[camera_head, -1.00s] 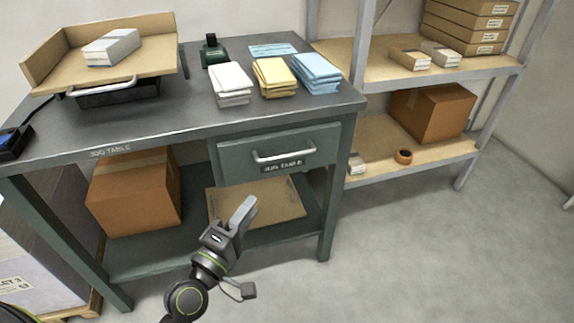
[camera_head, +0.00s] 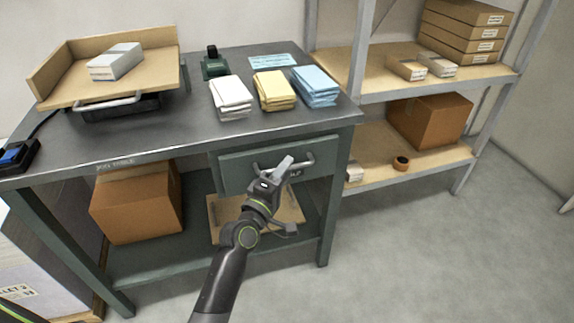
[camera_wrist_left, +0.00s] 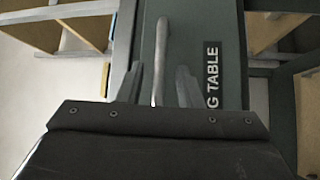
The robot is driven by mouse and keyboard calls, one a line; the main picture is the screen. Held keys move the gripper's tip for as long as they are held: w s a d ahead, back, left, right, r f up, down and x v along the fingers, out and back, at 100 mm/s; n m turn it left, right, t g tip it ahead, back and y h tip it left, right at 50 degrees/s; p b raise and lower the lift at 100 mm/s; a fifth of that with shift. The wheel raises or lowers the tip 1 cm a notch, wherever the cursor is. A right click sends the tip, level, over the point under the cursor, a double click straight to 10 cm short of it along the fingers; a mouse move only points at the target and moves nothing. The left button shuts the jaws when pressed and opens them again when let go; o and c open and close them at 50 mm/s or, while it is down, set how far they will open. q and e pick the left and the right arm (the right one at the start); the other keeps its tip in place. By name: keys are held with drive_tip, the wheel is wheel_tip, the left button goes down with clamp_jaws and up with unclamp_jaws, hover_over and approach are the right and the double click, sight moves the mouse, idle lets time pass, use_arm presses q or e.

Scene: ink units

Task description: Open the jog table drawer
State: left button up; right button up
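The jog table (camera_head: 130,158) is a dark grey-green workbench. Its green drawer (camera_head: 235,176) sits under the right part of the top and looks shut. The drawer's pale bar handle (camera_head: 306,163) is partly hidden by my left gripper (camera_head: 286,163), which is in front of it. In the left wrist view, the handle (camera_wrist_left: 160,50) runs between the two fingers of my left gripper (camera_wrist_left: 158,82). The fingers are apart, with a gap on both sides of the bar. My right gripper is out of view.
White (camera_head: 231,95), yellow (camera_head: 273,90) and blue (camera_head: 316,86) stacks lie on the tabletop above the drawer. A cardboard box (camera_head: 135,205) stands on the lower shelf. A shelving rack (camera_head: 420,78) adjoins on the right. The floor in front is clear.

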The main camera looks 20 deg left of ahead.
use_arm(q)
drive_tip(key=shift+w+d+r, duration=0.1)
drive_tip(key=shift+w, duration=0.6)
drive_tip(key=shift+c, duration=0.4)
clamp_jaws()
